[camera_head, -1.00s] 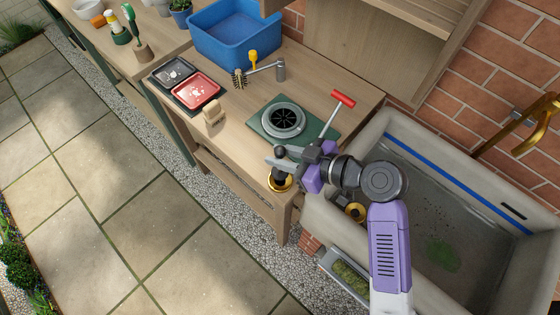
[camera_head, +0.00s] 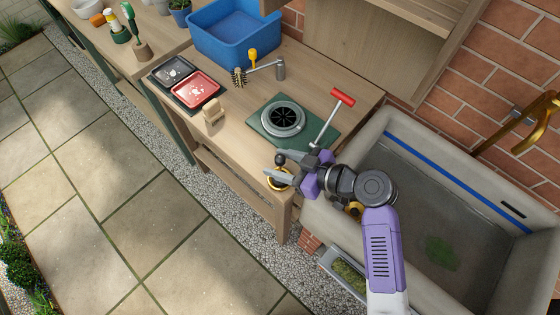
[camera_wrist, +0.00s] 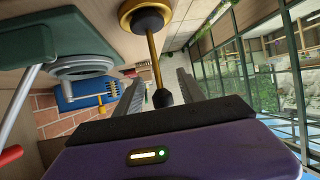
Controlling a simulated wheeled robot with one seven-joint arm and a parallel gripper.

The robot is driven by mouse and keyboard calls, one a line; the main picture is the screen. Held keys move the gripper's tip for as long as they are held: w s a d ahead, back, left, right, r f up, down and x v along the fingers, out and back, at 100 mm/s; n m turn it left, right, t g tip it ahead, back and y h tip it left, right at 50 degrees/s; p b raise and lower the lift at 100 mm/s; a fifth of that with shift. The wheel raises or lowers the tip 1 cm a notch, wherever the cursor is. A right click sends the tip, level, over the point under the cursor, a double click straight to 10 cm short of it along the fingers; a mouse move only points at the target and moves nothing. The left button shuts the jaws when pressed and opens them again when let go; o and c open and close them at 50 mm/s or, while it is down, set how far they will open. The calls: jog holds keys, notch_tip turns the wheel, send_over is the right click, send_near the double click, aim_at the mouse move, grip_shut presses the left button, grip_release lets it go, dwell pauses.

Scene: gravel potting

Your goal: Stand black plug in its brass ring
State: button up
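The black plug (camera_wrist: 148,20) has a brass stem with a black knob (camera_head: 280,160) on its end. The plug's base is at the brass ring (camera_wrist: 130,8), and it appears to sit in its opening. In the head view the ring (camera_head: 271,184) is on the near right corner of the wooden bench, mostly hidden by my fingers. My gripper (camera_wrist: 162,78) is open, its two fingers apart on either side of the stem. The knob (camera_wrist: 162,98) is between them near the palm, with gaps to both fingers. I cannot tell whether the plug is exactly upright.
A green board with a round metal drain (camera_head: 283,118) lies behind my gripper, with a red-handled tool (camera_head: 343,97) beside it. A stone sink (camera_head: 420,165) is at the right. Red and black trays (camera_head: 195,90), a wooden block and a blue tub (camera_head: 235,35) are farther left.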

jog(key=shift+r, duration=0.25)
jog(key=shift+s+d, duration=0.15)
jog(key=shift+d, duration=0.2)
jog(key=b+v, duration=0.1)
jog(key=v, duration=1)
